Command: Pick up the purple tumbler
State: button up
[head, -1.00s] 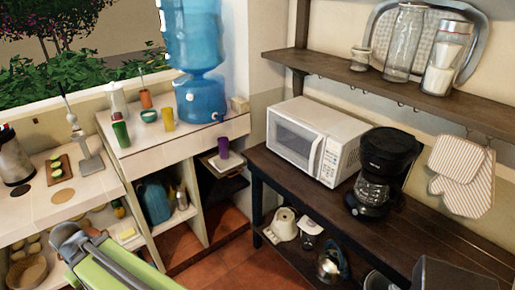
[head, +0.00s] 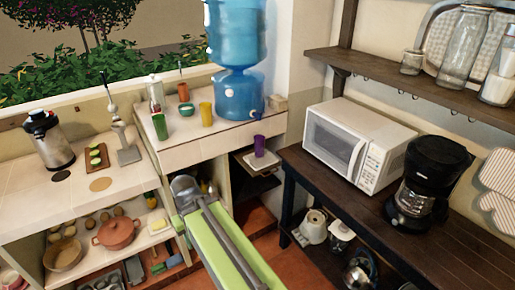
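The purple tumbler (head: 259,146) stands upright on a small light board on a dark low shelf, between the white counter and the dark table. My green and grey arm reaches up from the bottom middle of the head view. Its far end lies in front of the counter's open lower part, below and to the left of the tumbler and apart from it in the picture. The gripper's fingers cannot be made out, so I cannot tell whether it is open or shut.
A yellow tumbler (head: 206,114) and a green tumbler (head: 160,127) stand on the white counter, beside the blue water dispenser (head: 238,95). A white microwave (head: 357,145) and a black coffee maker (head: 430,185) stand on the dark table (head: 322,172) at right. A wall shelf (head: 425,96) is above.

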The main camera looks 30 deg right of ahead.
aim_at(259, 139)
jog(key=i, duration=1.95)
jog(key=z, duration=0.05)
